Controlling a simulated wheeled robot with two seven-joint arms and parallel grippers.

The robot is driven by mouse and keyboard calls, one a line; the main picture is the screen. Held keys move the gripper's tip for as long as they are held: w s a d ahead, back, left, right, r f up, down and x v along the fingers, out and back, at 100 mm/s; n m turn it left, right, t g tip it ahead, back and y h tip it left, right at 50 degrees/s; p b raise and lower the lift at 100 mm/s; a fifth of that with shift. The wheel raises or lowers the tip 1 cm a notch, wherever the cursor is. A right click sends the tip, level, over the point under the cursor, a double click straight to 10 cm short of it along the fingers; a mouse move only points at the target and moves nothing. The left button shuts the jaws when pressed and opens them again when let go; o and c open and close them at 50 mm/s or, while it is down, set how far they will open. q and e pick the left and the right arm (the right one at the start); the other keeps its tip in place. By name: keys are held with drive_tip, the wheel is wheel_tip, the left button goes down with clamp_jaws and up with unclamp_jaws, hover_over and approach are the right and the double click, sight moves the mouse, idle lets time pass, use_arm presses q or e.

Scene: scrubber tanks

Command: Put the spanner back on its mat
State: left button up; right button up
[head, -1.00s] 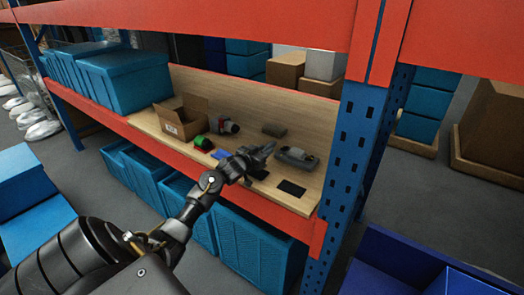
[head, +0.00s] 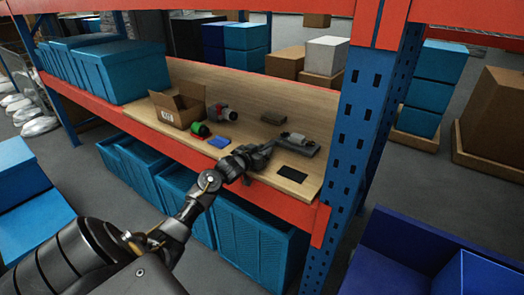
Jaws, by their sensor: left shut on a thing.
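My left gripper (head: 264,153) is over the front part of the wooden shelf board, left of a flat black mat (head: 291,174). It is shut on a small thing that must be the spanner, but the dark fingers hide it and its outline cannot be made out. No other spanner shows on the board. The black mat lies bare near the front right edge of the board. My right gripper is not in view.
A grey tray (head: 308,151) with a pale cylinder lies just behind the mat. A blue upright (head: 358,130) bounds the right.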

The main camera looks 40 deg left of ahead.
use_arm(q)
drive_tip(key=shift+f+b, duration=0.35)
drive_tip(key=shift+f, duration=0.25)
drive_tip(key=o, duration=1.2)
drive_tip(key=shift+s, duration=0.1)
drive_tip(key=b+v, duration=0.1)
drive_tip(key=v, duration=0.9)
drive_tip(key=shift+s, duration=0.3)
